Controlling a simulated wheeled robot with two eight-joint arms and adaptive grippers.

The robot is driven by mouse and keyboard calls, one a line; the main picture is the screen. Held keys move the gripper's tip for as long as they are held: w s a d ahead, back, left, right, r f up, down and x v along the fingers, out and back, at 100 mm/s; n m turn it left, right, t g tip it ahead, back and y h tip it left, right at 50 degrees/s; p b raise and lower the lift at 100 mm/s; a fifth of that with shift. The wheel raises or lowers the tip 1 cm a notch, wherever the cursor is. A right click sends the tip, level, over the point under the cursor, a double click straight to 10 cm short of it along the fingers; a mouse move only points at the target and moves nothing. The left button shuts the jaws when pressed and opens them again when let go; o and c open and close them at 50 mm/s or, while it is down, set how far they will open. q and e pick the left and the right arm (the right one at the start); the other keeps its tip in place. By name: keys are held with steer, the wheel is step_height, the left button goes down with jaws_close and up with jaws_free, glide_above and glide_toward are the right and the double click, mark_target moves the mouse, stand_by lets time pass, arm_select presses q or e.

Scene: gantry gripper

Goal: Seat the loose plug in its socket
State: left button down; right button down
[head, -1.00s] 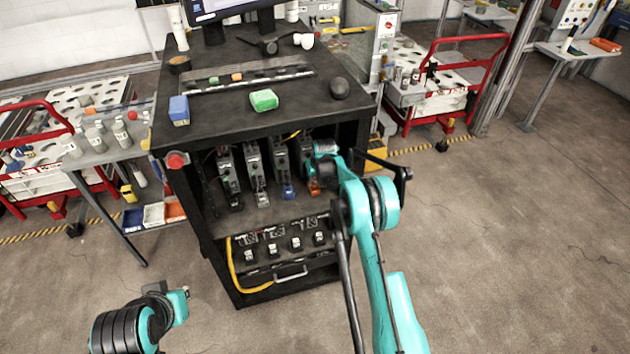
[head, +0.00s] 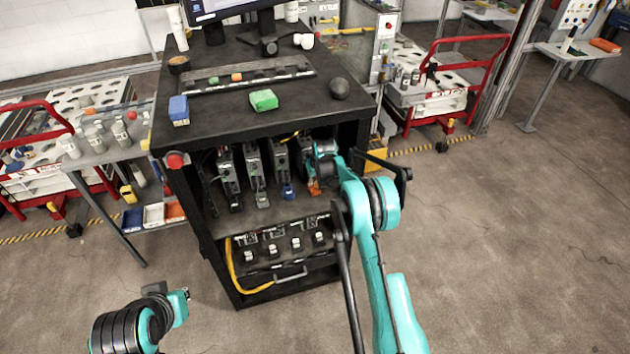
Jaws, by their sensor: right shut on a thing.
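The open shelf of the black cabinet (head: 190,205) holds a row of upright grey modules (head: 254,165). Plugs in different colours show at their lower fronts: a blue plug (head: 287,191), a grey plug (head: 262,200) and an orange plug (head: 314,188). My right gripper (head: 314,180) is inside the shelf opening at the right end of the row. It is shut on the orange plug, which shows just below it. My wrist hides most of the module behind, so I cannot tell whether the plug touches its socket.
A lower drawer (head: 285,262) with a handle, several white-topped parts and a yellow cable is below the shelf. The cabinet top holds a green block (head: 263,100), a blue block (head: 179,110) and a dark ball (head: 340,89).

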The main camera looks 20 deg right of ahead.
steer(key=shift+f+b, duration=0.25)
steer(key=shift+b, duration=0.05)
stand_by(0.4)
steer(key=shift+f, duration=0.3)
steer(key=shift+f+b, duration=0.45)
steer(key=shift+b, duration=0.15)
steer(key=c, duration=1.4)
jaws_free()
steer(key=shift+o, duration=0.2)
steer(key=shift+r, duration=0.1)
steer(key=v, duration=0.7)
steer(key=shift+r, duration=0.25)
steer(key=shift+s, duration=0.1)
